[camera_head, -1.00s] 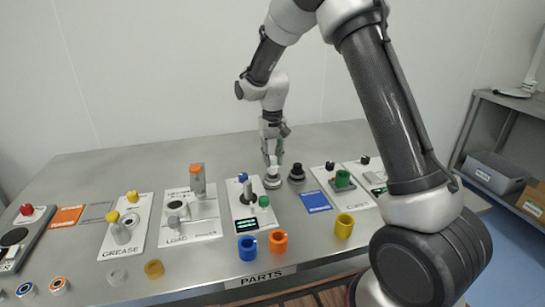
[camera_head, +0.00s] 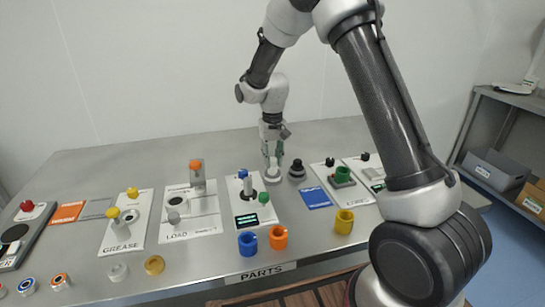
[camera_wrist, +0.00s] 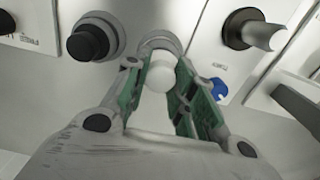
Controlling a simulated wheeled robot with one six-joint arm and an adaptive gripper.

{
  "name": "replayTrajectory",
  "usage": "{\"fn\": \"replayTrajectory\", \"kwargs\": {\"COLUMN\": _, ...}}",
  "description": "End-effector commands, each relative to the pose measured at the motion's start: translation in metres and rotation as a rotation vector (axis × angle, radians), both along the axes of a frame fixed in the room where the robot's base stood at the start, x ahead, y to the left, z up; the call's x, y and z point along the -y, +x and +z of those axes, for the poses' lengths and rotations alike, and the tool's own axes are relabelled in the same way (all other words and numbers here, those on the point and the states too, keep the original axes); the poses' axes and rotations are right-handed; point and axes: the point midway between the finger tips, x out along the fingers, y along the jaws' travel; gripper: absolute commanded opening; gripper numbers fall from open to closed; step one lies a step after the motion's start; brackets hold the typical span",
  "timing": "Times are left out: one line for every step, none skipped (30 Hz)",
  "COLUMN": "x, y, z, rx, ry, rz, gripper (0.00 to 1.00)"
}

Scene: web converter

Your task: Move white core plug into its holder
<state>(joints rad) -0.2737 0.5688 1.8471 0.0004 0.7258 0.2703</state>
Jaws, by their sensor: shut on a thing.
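The white core plug (camera_wrist: 160,73) is between the green finger pads of my gripper (camera_wrist: 160,88) in the wrist view. My gripper (camera_head: 272,160) is shut on it, pointing down at the back of the table. The plug's holder looks like the grey ring (camera_wrist: 158,40) just past the plug in the wrist view; it shows as a pale round base (camera_head: 274,181) under my gripper in the head view. The plug covers part of the ring, and I cannot tell whether it is seated in it or just above.
A black plug (camera_head: 297,168) stands in a similar grey ring close beside my gripper; it also shows in the wrist view (camera_wrist: 88,42). A panel with a blue knob (camera_head: 243,174) is in front. A blue mat (camera_head: 315,197) lies right. The table behind is clear.

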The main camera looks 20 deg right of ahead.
Motion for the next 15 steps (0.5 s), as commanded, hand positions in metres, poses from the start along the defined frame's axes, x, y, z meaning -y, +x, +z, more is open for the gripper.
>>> {"fn": "replayTrajectory", "kwargs": {"x": 0.0, "y": -0.0001, "z": -0.0011, "rx": 0.0, "ry": 0.0, "rz": 0.0, "gripper": 0.0}}
{"fn": "replayTrajectory", "kwargs": {"x": 0.0, "y": 0.0, "z": -0.0017, "rx": 0.0, "ry": 0.0, "rz": 0.0, "gripper": 0.0}}
{"fn": "replayTrajectory", "kwargs": {"x": 0.0, "y": 0.0, "z": -0.0024, "rx": 0.0, "ry": 0.0, "rz": 0.0, "gripper": 0.0}}
{"fn": "replayTrajectory", "kwargs": {"x": 0.0, "y": 0.0, "z": -0.003, "rx": 0.0, "ry": 0.0, "rz": 0.0, "gripper": 0.0}}
{"fn": "replayTrajectory", "kwargs": {"x": 0.0, "y": 0.0, "z": -0.0036, "rx": 0.0, "ry": 0.0, "rz": 0.0, "gripper": 0.0}}
{"fn": "replayTrajectory", "kwargs": {"x": 0.0, "y": 0.0, "z": -0.0043, "rx": 0.0, "ry": 0.0, "rz": 0.0, "gripper": 0.0}}
{"fn": "replayTrajectory", "kwargs": {"x": 0.0, "y": 0.0, "z": -0.0048, "rx": 0.0, "ry": 0.0, "rz": 0.0, "gripper": 0.0}}
{"fn": "replayTrajectory", "kwargs": {"x": 0.0, "y": 0.0001, "z": -0.0045, "rx": 0.001, "ry": 0.0, "rz": 0.0, "gripper": 0.0}}
{"fn": "replayTrajectory", "kwargs": {"x": 0.0, "y": 0.0, "z": -0.0045, "rx": 0.001, "ry": 0.0, "rz": 0.0, "gripper": 0.0}}
{"fn": "replayTrajectory", "kwargs": {"x": 0.0, "y": 0.0, "z": -0.0046, "rx": 0.0, "ry": 0.0, "rz": 0.0, "gripper": 0.0}}
{"fn": "replayTrajectory", "kwargs": {"x": 0.0, "y": 0.0, "z": -0.0047, "rx": 0.0, "ry": 0.0, "rz": 0.0, "gripper": 0.0}}
{"fn": "replayTrajectory", "kwargs": {"x": 0.0, "y": 0.0, "z": -0.0051, "rx": 0.0, "ry": 0.0, "rz": 0.0, "gripper": 0.0}}
{"fn": "replayTrajectory", "kwargs": {"x": 0.0, "y": 0.0, "z": -0.0054, "rx": 0.0, "ry": 0.0, "rz": 0.0, "gripper": 0.0}}
{"fn": "replayTrajectory", "kwargs": {"x": 0.0, "y": -0.0001, "z": -0.0058, "rx": 0.0, "ry": 0.0, "rz": 0.0, "gripper": 0.0}}
{"fn": "replayTrajectory", "kwargs": {"x": 0.0, "y": -0.0001, "z": -0.0065, "rx": 0.0, "ry": 0.0, "rz": 0.0, "gripper": 0.0}}
